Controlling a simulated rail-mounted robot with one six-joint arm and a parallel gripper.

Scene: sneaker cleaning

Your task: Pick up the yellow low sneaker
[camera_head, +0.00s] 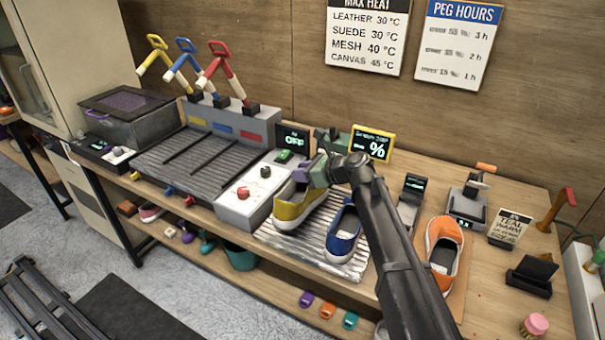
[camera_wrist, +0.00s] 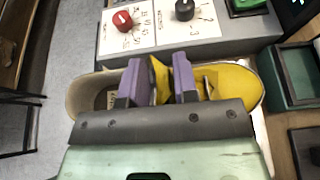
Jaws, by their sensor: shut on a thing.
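The yellow low sneaker (camera_head: 291,212) is at the left end of the ribbed metal tray (camera_head: 340,263), beside the grey control box. In the wrist view the yellow sneaker (camera_wrist: 235,82) lies across the picture, its pale opening to the left and yellow toe to the right. My gripper (camera_head: 306,181) is at the top of the sneaker. In the wrist view the purple fingers of my gripper (camera_wrist: 166,80) are shut on the sneaker's upper, with yellow material between them. I cannot tell whether the sole touches the tray.
A blue sneaker (camera_head: 342,232) stands close on the right, on the same tray. An orange sneaker (camera_head: 442,250) is farther right. The control box (camera_head: 250,197) with red and black knobs borders the yellow sneaker on the left.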

